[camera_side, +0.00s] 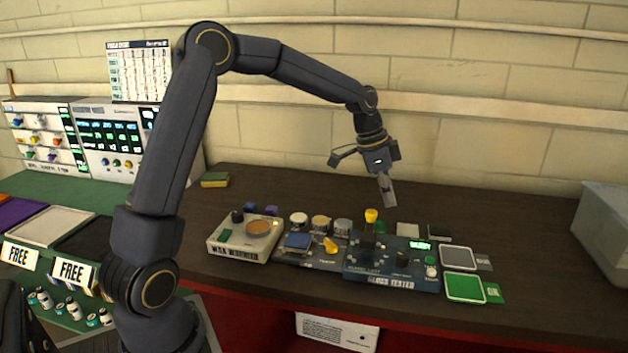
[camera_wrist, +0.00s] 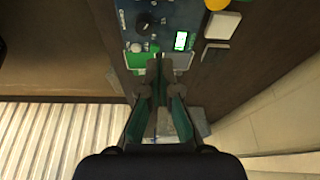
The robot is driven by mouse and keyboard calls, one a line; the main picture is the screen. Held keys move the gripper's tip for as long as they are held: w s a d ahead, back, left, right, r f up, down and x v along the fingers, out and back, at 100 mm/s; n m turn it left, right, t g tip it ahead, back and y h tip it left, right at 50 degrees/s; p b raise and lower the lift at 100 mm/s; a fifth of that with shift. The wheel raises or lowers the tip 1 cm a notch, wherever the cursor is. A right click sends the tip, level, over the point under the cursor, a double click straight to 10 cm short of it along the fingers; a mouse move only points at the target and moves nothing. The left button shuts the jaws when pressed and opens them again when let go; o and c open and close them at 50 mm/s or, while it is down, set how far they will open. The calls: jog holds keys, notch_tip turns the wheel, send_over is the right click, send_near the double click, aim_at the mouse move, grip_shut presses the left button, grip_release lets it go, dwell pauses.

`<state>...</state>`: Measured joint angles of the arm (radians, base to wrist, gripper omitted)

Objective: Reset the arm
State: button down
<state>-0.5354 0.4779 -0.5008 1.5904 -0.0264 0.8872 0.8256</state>
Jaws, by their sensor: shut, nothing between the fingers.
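My gripper (camera_side: 387,190) is shut and empty, pointing down above the back of the dark workbench (camera_side: 490,215). In the wrist view my gripper (camera_wrist: 158,62) also shows with its fingers together, in front of the blue tester box. The blue tester box (camera_side: 390,283) stands below my gripper with a lit green display and dark knobs; it also shows at the top of the wrist view (camera_wrist: 165,18). A yellow knob-like piece (camera_side: 371,215) stands behind the box, just below and left of my fingertips, apart from them.
A beige box (camera_side: 240,240) with a round brown top and several small jars (camera_side: 321,222) stand left of the blue box. A green-screened pad (camera_side: 464,287) lies right of it. A grey bin (camera_side: 603,225) stands far right. The bench behind is mostly clear.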

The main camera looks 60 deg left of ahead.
jog(key=s+d+r+t+y, duration=0.2)
jog(key=s+d+r, duration=0.4)
jog(key=s+r, duration=0.6)
jog(key=s+a+f+n, duration=0.1)
jog(key=s+n, duration=0.3)
jog(key=s, duration=0.4)
jog(key=s+a+f+n, duration=0.2)
jog(key=s+f+n, duration=0.2)
jog(key=s, duration=0.5)
jog(key=shift+t, duration=0.3)
jog(key=shift+w+f, duration=0.1)
jog(key=c, duration=1.9)
grip_release()
